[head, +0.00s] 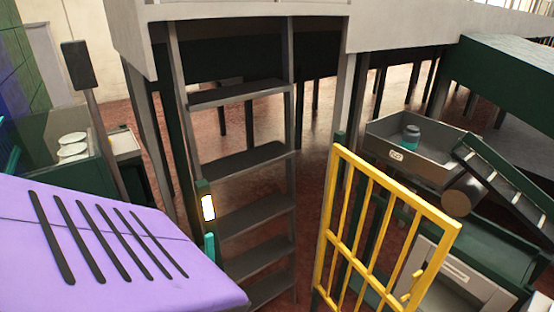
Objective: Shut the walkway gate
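The yellow barred walkway gate (436,222) stands at the right of the steps. The gate's lower part is cut off by the frame. Neither of my grippers is in view.
Dark steps (250,162) rise to a raised platform (410,24). A purple slotted surface (90,265) fills the lower left. A grey bin (378,128) holding a teal jar (411,137) and a dark green ramp (505,183) stand right, behind the gate. White plates (73,149) lie at left.

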